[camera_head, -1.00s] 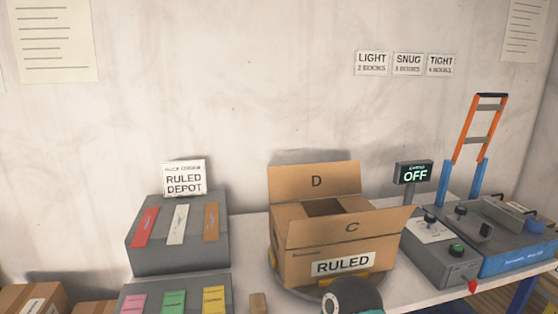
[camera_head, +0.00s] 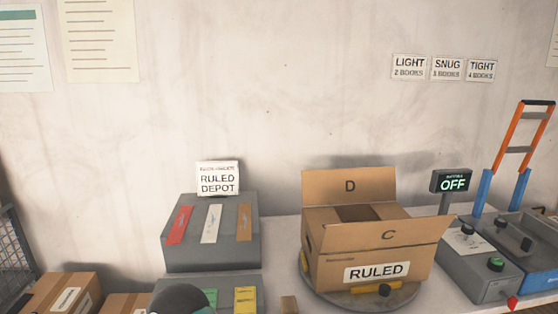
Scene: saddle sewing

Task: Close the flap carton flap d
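The flap carton (camera_head: 335,268) is an open brown box on a round grey turntable (camera_head: 390,302), with a white RULED label on its front. Flap D (camera_head: 350,187) stands up at the back, leaning slightly away from the opening. Flap C (camera_head: 388,235) at the front is raised and tilted outward, and part of the dark inside shows between them. A dark rounded part (camera_head: 180,300) at the bottom edge looks like part of my own arm. Neither gripper's fingers show.
A grey rack (camera_head: 210,255) with coloured strips and a RULED DEPOT sign stands left of the carton. A display (camera_head: 452,182) reading OFF, grey control boxes (camera_head: 480,265) and an orange-and-blue frame (camera_head: 518,145) stand to the right. More cartons (camera_head: 65,295) sit at lower left.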

